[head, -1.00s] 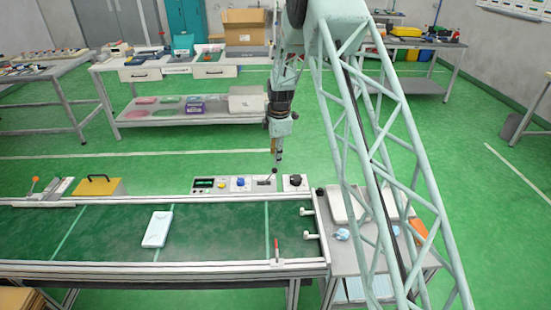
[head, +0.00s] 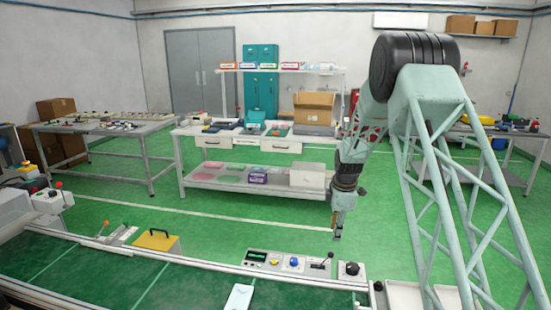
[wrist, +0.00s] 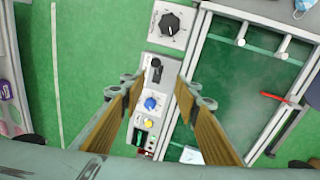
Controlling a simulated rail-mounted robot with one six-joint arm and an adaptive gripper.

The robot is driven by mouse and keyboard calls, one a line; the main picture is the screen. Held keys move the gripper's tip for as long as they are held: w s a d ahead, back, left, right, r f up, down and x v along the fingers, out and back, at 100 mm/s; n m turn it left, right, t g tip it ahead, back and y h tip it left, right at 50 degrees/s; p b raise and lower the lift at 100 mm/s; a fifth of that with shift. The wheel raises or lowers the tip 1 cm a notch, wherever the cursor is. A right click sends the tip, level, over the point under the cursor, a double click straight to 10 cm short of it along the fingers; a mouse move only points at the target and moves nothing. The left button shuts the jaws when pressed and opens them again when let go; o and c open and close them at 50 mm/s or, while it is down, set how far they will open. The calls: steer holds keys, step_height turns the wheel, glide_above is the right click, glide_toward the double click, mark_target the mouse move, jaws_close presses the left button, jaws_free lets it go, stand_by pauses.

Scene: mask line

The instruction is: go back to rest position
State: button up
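My gripper (head: 338,232) hangs from my arm above the control panel (head: 290,263) at the conveyor's far edge. It also shows in the wrist view (wrist: 158,85), where its two brown-padded fingers stand wide apart. Nothing is held between them. Below the fingers in the wrist view lie the panel's black lever (wrist: 155,70), blue knob (wrist: 151,103) and yellow button (wrist: 148,123). A black rotary knob (wrist: 170,22) on its own white box sits just beyond. The fingertips look clear of the panel.
The green conveyor (head: 110,290) runs along the front, with a white packet (head: 240,297) on it. A yellow-topped box (head: 157,240) stands on its far edge. A shelf table (head: 250,145) with a cardboard box (head: 314,108) stands behind. Green floor lies between.

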steer(key=s+a+r+m+t, duration=0.15)
steer(key=s+r+m, duration=0.25)
steer(key=s+r, duration=1.15)
steer(key=s+a+r+m+g, duration=0.15)
steer(key=s+r+m, duration=0.25)
steer(key=s+r, duration=1.1)
steer(key=s+r+m, duration=0.1)
steer(key=s+m, duration=0.2)
steer(key=s, duration=0.9)
steer(key=s+a+r+m+t, duration=0.1)
steer(key=s+r+m, duration=0.1)
steer(key=s, duration=1)
steer(key=s+r+m, duration=0.1)
steer(key=s+m, duration=0.2)
steer(key=s, duration=0.9)
steer(key=shift+s+a+r+m+t, duration=0.25)
steer(key=shift+a+r+m+t, duration=0.1)
steer(key=shift+m+t, duration=0.05)
